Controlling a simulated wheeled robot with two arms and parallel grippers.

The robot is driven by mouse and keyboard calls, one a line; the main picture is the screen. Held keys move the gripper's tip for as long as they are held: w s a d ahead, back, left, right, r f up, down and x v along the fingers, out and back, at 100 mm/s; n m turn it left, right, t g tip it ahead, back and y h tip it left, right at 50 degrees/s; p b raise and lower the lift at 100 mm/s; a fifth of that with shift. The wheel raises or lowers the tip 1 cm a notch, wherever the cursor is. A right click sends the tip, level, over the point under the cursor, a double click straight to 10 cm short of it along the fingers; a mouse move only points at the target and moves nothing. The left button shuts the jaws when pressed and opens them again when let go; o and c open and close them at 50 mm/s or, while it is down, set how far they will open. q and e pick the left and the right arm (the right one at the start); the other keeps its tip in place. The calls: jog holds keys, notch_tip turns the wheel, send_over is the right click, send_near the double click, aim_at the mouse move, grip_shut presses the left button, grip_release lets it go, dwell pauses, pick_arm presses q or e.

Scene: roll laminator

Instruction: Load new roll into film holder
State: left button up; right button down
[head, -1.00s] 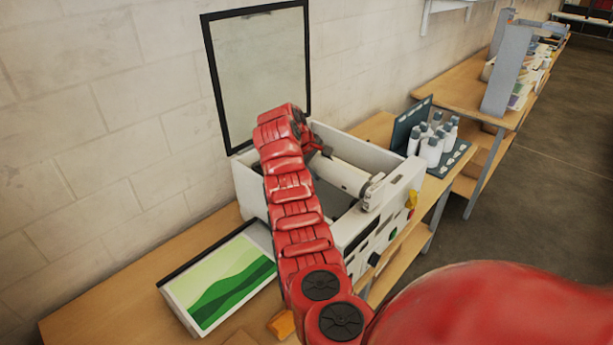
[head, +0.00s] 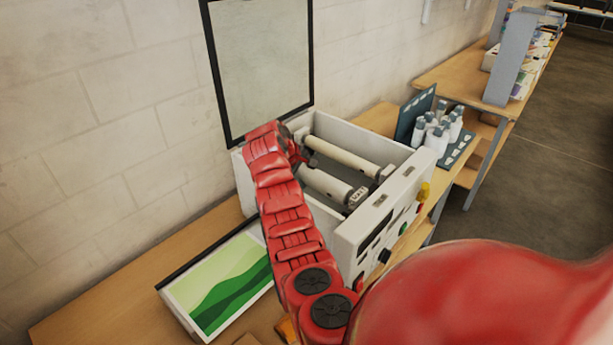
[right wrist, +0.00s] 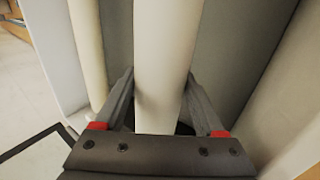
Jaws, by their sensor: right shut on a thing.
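My right gripper (head: 298,153) is at the left end of the open white laminator (head: 372,225). It is shut on a pale roll (head: 328,186), which also shows between the fingers in the right wrist view (right wrist: 165,50). The held roll lies low inside the laminator body, its dark-and-white printed end (head: 357,196) near the front panel. I cannot tell whether that end is seated in the holder. A second pale roll (head: 345,156) lies behind it, roughly parallel. My red arm hides part of the laminator's left side. My left gripper is not in view.
The laminator's framed lid (head: 260,70) stands open by the wall. A green picture panel (head: 222,285) lies at left on the wooden table (head: 120,285). White bottles (head: 437,130) stand on a dark rack at right.

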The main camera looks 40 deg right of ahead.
jog(key=shift+w+d+f, duration=0.1)
jog(key=shift+d+f, duration=0.05)
jog(key=shift+f, duration=0.2)
jog(key=shift+r, duration=0.1)
jog(key=shift+f, duration=0.4)
grip_release()
jog(key=shift+r, duration=0.15)
